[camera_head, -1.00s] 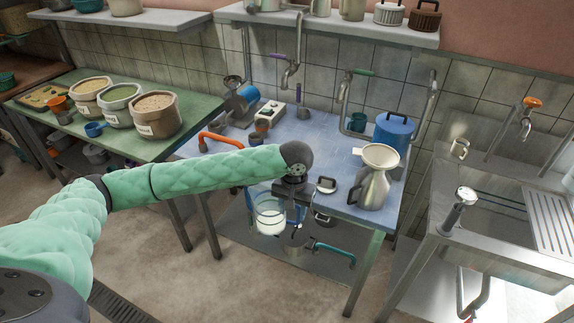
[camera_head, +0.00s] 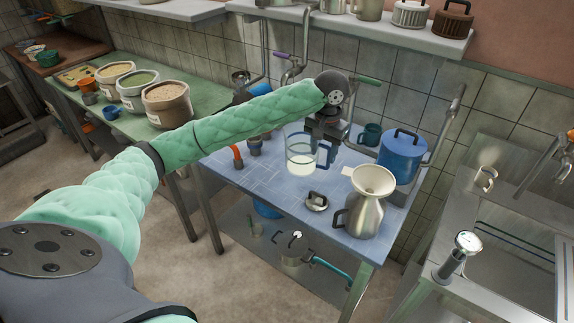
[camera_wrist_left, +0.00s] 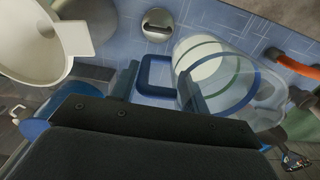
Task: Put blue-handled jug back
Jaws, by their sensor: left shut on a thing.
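The clear jug (camera_head: 300,158) with a blue handle (camera_head: 329,150) holds some white liquid. It is upright over the blue tabletop (camera_head: 262,183); I cannot tell whether its base touches. My left gripper (camera_head: 325,137) is shut on the handle from above. In the left wrist view the jug (camera_wrist_left: 205,60) lies right of centre, and its blue handle (camera_wrist_left: 155,77) sits between the fingers of the left gripper (camera_wrist_left: 158,88). My right gripper is not in view.
A steel pitcher with a funnel (camera_head: 370,205) stands near the front right. A round metal lid (camera_head: 316,201) lies in front of the jug. A blue canister (camera_head: 402,155) and dark teal mug (camera_head: 370,134) stand behind. The tabletop's front left is clear.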

